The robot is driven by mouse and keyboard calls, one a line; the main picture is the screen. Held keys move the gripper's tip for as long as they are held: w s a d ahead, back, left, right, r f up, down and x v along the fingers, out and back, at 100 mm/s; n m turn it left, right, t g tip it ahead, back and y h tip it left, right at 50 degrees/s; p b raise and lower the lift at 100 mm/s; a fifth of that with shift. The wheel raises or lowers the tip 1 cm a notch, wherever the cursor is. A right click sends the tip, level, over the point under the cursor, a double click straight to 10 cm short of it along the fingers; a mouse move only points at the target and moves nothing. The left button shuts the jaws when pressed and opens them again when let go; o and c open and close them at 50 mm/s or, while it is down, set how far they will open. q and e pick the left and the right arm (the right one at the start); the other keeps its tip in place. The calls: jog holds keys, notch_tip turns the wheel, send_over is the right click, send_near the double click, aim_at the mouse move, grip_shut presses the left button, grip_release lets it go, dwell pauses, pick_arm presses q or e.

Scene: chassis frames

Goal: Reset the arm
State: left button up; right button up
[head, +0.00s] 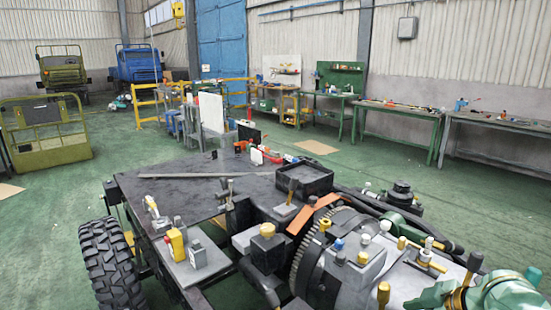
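Neither of my grippers nor either arm can be made out in the head view. The task names no object apart from the arm. In front of me stands a wheeled vehicle chassis with a dark flat deck (190,203) and an engine-like assembly with a toothed gear ring (308,252). A yellow-and-red block (176,244) sits on a grey plate at the deck's near edge. A black open tray (304,181) rests at the deck's far right side.
A large black tyre (109,263) stands at the chassis's left. Green machine parts (490,296) fill the lower right corner. Workbenches (400,112) line the back wall, and yellow railings (146,106) stand behind the chassis. Green floor (440,193) is open at right.

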jog(key=s+a+f+t+h, duration=0.1)
jog(key=s+a+f+h, duration=0.1)
jog(key=s+a+f, duration=0.45)
jog(key=s+d+f+m+g+h, duration=0.1)
jog(key=s+d+f+m+h, duration=0.1)
jog(key=s+d+h, duration=0.45)
jog(key=s+d+f+m+h, duration=0.1)
jog(key=s+d+f, duration=0.15)
jog(key=s, duration=0.65)
jog(key=s+a+f+g+y, duration=0.2)
jog(key=s+f, duration=0.1)
jog(key=f, duration=1)
jog(key=s+a+f+g+y, duration=0.1)
jog(key=s+a+f, duration=0.1)
jog(key=f, duration=1.1)
jog(key=s+f+m+g, duration=0.1)
jog(key=s+f, duration=0.6)
jog(key=s, duration=0.3)
jog(key=s+f+m+g+y, duration=0.1)
jog(key=s+f+m, duration=0.1)
jog(key=s+f, duration=0.5)
jog(key=s, duration=0.2)
jog(key=shift+s+f+g, duration=0.25)
jog(key=shift+s+g, duration=0.1)
jog(key=shift+g, duration=0.05)
jog(key=shift+y, duration=0.25)
